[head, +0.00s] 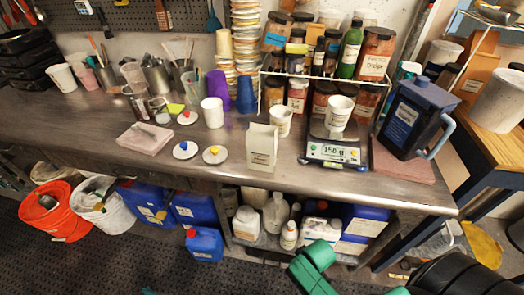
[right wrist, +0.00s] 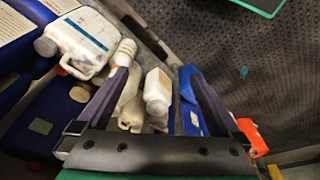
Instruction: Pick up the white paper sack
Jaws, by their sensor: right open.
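The white paper sack (head: 262,147) stands upright near the front edge of the workbench (head: 330,182), left of the digital scale (head: 334,152). It has a printed label on its front and an open-looking top. My right gripper (right wrist: 157,68) is open in the right wrist view, with nothing seen held between its fingers. Beyond its fingers are bottles and blue canisters of the under-bench shelf, and the sack is not in that view. In the head view green parts of my arm show low at the front, well below the sack. My left gripper is not in view.
A white cup (head: 338,112) sits on the scale, and another white cup (head: 281,120) stands just behind the sack. Small dishes (head: 215,154) lie to its left. A dark blue jug (head: 413,118) stands at the right. The bench strip in front of the sack is clear.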

